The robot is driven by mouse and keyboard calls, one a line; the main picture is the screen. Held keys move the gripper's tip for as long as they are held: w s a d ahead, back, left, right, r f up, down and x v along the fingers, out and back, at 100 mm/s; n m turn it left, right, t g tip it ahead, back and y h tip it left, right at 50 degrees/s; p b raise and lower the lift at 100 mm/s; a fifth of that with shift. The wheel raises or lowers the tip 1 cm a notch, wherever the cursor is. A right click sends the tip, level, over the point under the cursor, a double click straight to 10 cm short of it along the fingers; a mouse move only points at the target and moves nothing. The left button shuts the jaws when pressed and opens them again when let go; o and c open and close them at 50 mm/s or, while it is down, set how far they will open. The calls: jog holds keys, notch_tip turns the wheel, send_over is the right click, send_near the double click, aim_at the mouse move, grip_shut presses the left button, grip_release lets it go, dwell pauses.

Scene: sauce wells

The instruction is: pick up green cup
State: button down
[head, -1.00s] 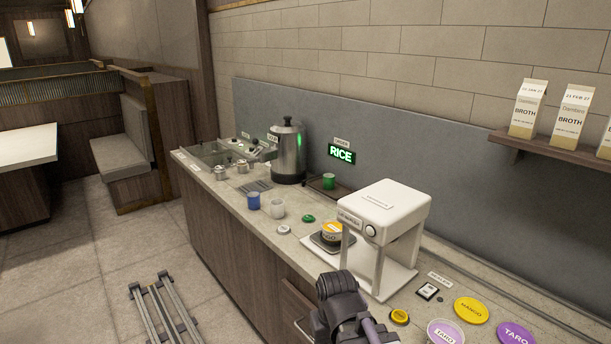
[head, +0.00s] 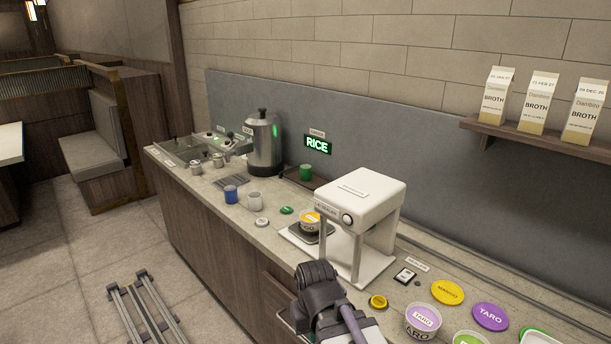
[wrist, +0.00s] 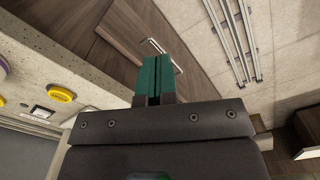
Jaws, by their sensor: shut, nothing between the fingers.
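My arm shows at the bottom of the head view, but the fingers are hidden there. In the wrist view my gripper (wrist: 155,62) has its two green fingers shut together with nothing between them. It is in front of the wooden cabinet face, well away from the cup, which is out of the wrist view.
A steel urn (head: 264,145) is behind. Broth cartons (head: 537,104) line a shelf.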

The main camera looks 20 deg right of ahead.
jog(key=shift+c, duration=0.8)
grip_release()
